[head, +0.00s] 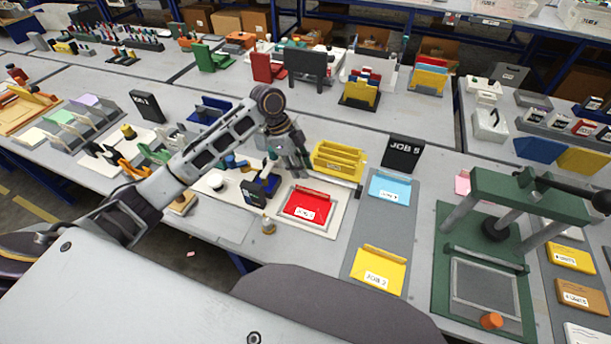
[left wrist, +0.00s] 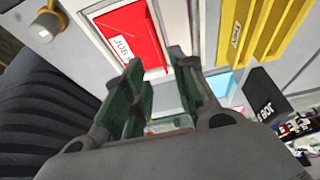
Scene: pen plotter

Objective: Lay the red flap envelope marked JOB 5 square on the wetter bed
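The red flap envelope (head: 308,205) lies flat on a pale board (head: 338,222), with a white label whose number is too small to read surely. It also shows in the left wrist view (left wrist: 130,35), its label reading "JOB" in part. My left gripper (head: 298,168) is open and empty, in the air near the envelope's far edge. Its two fingers (left wrist: 158,65) stand apart in the left wrist view, with nothing between them. A dark device (head: 262,186) stands left of the envelope. I cannot tell which surface is the wetter bed. My right gripper is out of view.
A yellow slotted rack (head: 338,160) stands just behind the envelope. A grey mat (head: 375,232) to the right holds a blue envelope (head: 390,187) and a yellow envelope (head: 378,270). A black "JOB 5" sign (head: 403,152) stands behind it. A green press (head: 485,250) is farther right.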

